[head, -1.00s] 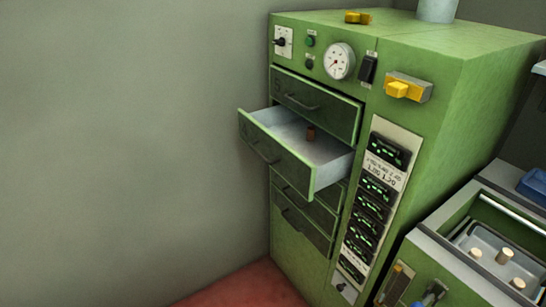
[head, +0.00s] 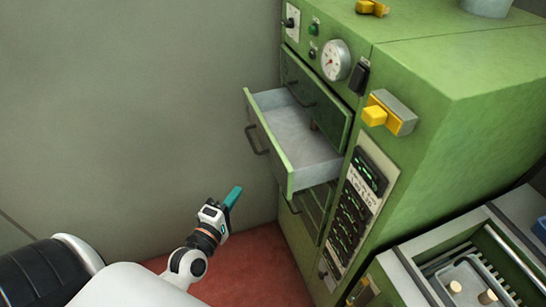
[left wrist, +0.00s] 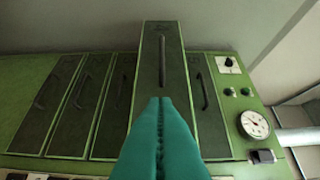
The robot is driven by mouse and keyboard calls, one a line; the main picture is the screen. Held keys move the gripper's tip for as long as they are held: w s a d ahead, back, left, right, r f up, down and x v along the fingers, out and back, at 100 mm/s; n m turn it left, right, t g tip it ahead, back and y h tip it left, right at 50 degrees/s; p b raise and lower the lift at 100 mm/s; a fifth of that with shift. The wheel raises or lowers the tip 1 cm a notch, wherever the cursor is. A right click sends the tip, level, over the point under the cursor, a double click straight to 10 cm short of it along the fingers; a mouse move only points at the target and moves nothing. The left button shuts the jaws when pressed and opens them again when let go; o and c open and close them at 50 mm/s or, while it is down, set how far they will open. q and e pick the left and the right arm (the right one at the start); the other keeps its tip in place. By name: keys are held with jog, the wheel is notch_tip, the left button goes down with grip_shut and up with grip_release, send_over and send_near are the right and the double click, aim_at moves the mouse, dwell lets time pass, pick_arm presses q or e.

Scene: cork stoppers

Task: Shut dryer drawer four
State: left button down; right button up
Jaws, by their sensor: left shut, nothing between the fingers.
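One green dryer drawer (head: 275,160), second from the top, stands pulled out of the green cabinet (head: 410,130). My right gripper is not in view.
The drawer above (head: 318,97) and those below (head: 310,208) look shut. A yellow-handled switch (head: 378,115) and a gauge (head: 335,60) are on the cabinet. A grey-rimmed bin with stoppers (head: 455,287) stands at the right. The red floor left of the cabinet is clear.

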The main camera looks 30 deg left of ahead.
pick_arm(q)
jog(key=w, duration=0.3)
jog(key=w+p, duration=0.1)
jog(key=w, duration=0.3)
jog(key=w+a+p, duration=0.1)
jog(key=w, duration=0.2)
jog(key=shift+w+r, duration=0.15)
jog(key=shift+r, duration=0.05)
jog(key=shift+w+d+p, duration=0.75)
jog(key=shift+d, duration=0.05)
jog(key=shift+w+d+f, duration=0.15)
jog(key=shift+w+d, duration=0.3)
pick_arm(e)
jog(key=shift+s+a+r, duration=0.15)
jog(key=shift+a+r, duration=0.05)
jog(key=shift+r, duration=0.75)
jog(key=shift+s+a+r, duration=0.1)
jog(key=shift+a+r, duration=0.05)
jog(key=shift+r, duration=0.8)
